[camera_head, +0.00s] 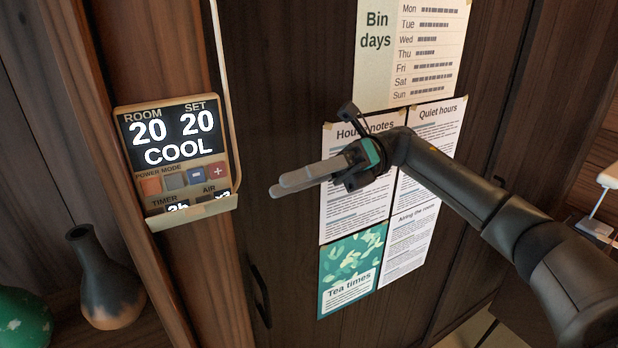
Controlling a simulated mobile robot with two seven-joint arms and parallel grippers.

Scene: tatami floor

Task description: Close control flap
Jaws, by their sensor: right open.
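The control panel (180,178) is on the wooden post at left, its lit screen reading ROOM 20, SET 20, COOL. A row of small buttons lies below the screen. The control flap (192,212) shows as a pale beige strip along the panel's lower edge, standing out from it and covering the bottom of the timer and air figures. It looks open; its exact angle is hard to tell. My right gripper (277,189) is open and empty, to the right of the flap and apart from it, fingers pointing left. My left gripper is not in view.
A dark wooden door with a black handle (260,296) stands behind my right gripper. It carries paper notices, including Bin days (377,70) and Tea times (350,272). A dark vase (105,285) and a green vessel (22,322) stand at lower left, below the panel.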

